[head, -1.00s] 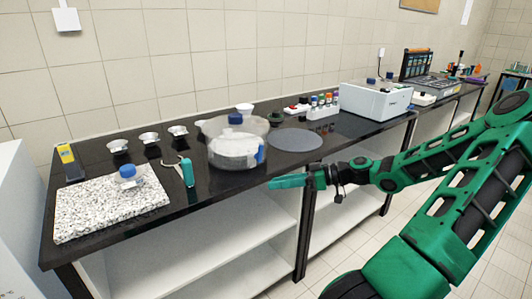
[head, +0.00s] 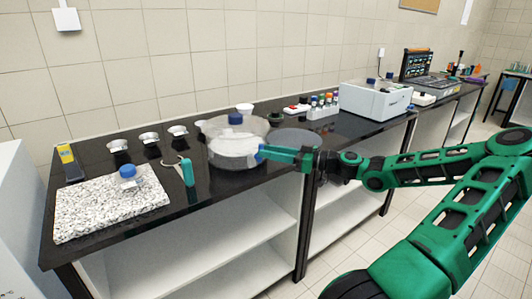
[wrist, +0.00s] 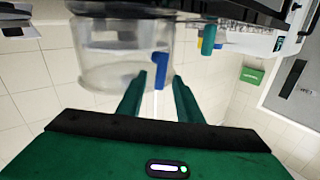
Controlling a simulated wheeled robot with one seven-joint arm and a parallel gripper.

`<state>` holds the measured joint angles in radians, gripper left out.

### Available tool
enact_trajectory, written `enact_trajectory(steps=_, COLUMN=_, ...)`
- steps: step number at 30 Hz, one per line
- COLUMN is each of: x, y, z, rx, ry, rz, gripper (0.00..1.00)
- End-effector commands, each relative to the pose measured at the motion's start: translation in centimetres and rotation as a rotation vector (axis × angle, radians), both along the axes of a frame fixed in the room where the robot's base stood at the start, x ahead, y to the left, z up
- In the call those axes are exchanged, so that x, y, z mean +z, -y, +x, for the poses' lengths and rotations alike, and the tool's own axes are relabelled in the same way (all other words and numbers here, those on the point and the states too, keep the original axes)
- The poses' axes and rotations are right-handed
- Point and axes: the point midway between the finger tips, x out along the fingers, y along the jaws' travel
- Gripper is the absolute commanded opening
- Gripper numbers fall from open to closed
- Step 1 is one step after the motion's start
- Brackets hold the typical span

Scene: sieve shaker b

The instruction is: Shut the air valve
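A clear round vessel (head: 232,155) with a blue knob (head: 235,118) on top stands on the black bench. A small blue valve handle (wrist: 160,70) sticks out from its side in the wrist view. My gripper (head: 264,152) is level with that side of the vessel in the head view and mostly covers the handle there. In the wrist view my gripper (wrist: 156,84) has its two green fingers apart, and the handle shows between and just beyond their tips. I cannot tell whether a finger touches it.
A grey disc (head: 297,137) lies right of the vessel, partly behind my gripper. A teal-handled tool (head: 187,172) and a speckled slab (head: 105,210) with a blue-capped jar (head: 128,175) lie to the left. Small white bowls (head: 149,139) and a white box device (head: 375,100) stand farther back.

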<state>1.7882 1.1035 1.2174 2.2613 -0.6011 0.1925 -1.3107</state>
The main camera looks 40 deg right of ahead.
Motion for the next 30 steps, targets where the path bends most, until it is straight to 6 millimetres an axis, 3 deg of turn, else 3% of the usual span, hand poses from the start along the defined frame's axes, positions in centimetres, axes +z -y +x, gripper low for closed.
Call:
enact_trajectory(steps=6, x=0.0, y=-1.0, z=1.3, rx=0.000, ry=-0.001, rz=-0.001, gripper=0.33)
enact_trajectory(steps=15, x=0.0, y=-1.0, z=1.4, rx=-0.001, ry=-0.001, rz=-0.001, gripper=0.33)
enact_trajectory(steps=19, x=0.0, y=-1.0, z=1.4, rx=-0.001, ry=-0.001, rz=-0.001, gripper=0.01)
enact_trajectory(steps=22, x=0.0, y=-1.0, z=1.4, rx=-0.001, ry=-0.001, rz=-0.001, gripper=0.00)
enact_trajectory(steps=23, x=0.0, y=0.3, z=1.4, rx=-0.006, ry=0.001, rz=-0.002, gripper=0.00)
enact_trajectory(steps=30, x=-0.1, y=-0.6, z=1.4, rx=-0.006, ry=-0.001, rz=0.025, gripper=0.00)
